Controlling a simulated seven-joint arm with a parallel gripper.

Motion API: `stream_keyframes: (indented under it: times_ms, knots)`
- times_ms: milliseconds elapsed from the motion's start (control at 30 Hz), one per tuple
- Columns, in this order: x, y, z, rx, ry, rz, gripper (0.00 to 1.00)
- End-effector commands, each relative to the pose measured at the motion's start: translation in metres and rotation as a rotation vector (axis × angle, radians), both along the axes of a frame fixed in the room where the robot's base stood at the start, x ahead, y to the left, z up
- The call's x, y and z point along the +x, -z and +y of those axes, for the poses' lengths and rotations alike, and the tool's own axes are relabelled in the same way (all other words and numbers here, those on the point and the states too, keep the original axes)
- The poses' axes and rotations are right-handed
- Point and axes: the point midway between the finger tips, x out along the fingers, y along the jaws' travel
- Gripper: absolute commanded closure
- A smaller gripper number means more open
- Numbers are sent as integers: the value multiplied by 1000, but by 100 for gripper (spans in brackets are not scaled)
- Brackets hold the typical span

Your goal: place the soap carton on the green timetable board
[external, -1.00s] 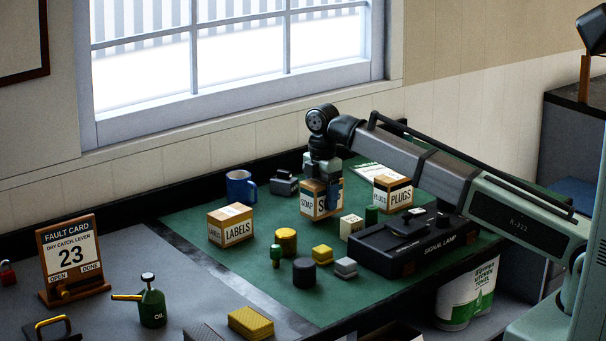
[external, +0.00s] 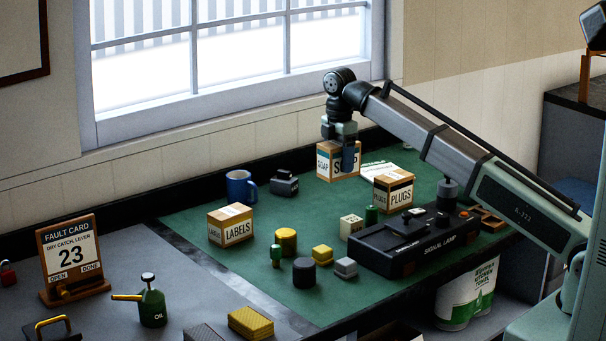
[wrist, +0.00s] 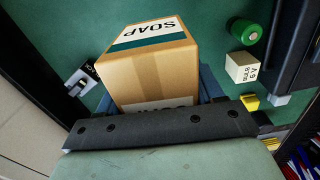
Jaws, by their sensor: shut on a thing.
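The soap carton (external: 332,163) is a tan box with a white and teal SOAP label. My gripper (external: 344,150) is shut on it and holds it upright, apparently above the green mat near the back edge. The carton (wrist: 152,65) also fills the middle of the wrist view, between the fingers. The green timetable board (external: 378,167) shows as a flat white-and-green panel just right of the carton, behind the plugs carton. Part of the board is hidden by the carton and my gripper.
The plugs carton (external: 393,192) stands in front of the board. The signal lamp box (external: 415,243) is nearer the front right. The labels carton (external: 231,226), a blue mug (external: 240,187) and several small blocks stand left and front.

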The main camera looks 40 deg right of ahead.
Motion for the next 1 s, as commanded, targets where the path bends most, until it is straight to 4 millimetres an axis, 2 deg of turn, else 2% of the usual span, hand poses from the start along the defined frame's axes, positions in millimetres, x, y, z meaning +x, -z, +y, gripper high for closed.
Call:
stream_keyframes:
  times_ms: [33, 400, 600, 833, 900, 1000]
  knots:
    - [6, 0, -20, 0, 27, 1, 79]
    - [40, -2, -149, -1, 200, 8, 79]
    - [56, -4, -211, 0, 275, 12, 79]
    - [79, -9, -264, 1, 279, 12, 79]
    - [92, -12, -268, 2, 228, 10, 79]
    - [100, -14, -268, 2, 148, 6, 79]
